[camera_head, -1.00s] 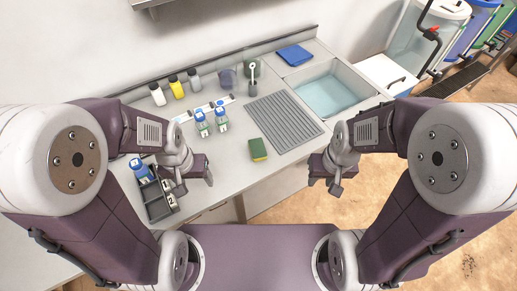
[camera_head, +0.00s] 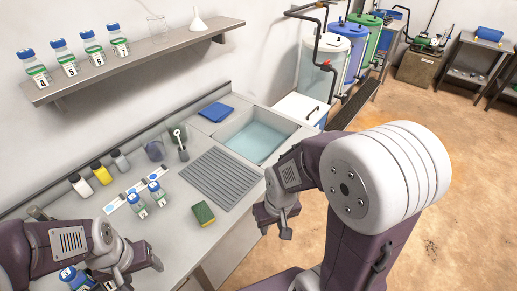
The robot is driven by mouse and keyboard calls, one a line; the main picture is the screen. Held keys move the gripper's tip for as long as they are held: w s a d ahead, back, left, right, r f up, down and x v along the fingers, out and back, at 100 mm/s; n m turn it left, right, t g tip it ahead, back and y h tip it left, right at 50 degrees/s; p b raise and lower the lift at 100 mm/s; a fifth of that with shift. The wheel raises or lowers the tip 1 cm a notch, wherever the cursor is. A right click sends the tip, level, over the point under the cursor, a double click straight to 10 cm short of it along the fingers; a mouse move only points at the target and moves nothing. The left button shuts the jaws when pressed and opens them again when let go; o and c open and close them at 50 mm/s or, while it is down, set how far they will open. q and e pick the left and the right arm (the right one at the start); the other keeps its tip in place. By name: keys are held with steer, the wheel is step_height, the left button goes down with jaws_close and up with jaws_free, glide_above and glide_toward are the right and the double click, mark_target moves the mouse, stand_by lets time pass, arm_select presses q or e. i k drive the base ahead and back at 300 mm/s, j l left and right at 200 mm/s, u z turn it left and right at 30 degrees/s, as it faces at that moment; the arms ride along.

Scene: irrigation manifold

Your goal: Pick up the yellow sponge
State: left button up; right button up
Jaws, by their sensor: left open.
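The sponge (camera_head: 204,213), green on top and yellow on its side, lies on the grey counter near its front edge, below the ribbed drainboard. My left gripper (camera_head: 142,271) is open at the bottom left, to the left of the sponge and apart from it. My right gripper (camera_head: 274,229) is to the right of the sponge, past the counter edge. Its fingers look parted with nothing between them. Neither gripper touches the sponge.
Two blue-capped bottles (camera_head: 157,192) stand left of the sponge. The drainboard (camera_head: 220,178) and a water-filled sink (camera_head: 257,140) lie behind it. Several small bottles (camera_head: 101,173) line the wall. A shelf (camera_head: 140,57) holds numbered bottles. The counter around the sponge is clear.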

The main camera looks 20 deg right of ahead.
mark_target(204, 214)
steer(key=i+l+u, duration=0.25)
steer(key=l, duration=0.15)
steer(key=i+l+u, duration=0.1)
steer(key=l+u, duration=0.45)
steer(key=l, duration=0.25)
steer(key=i+l+u, duration=0.25)
steer(key=l, duration=0.2)
steer(key=k, duration=0.1)
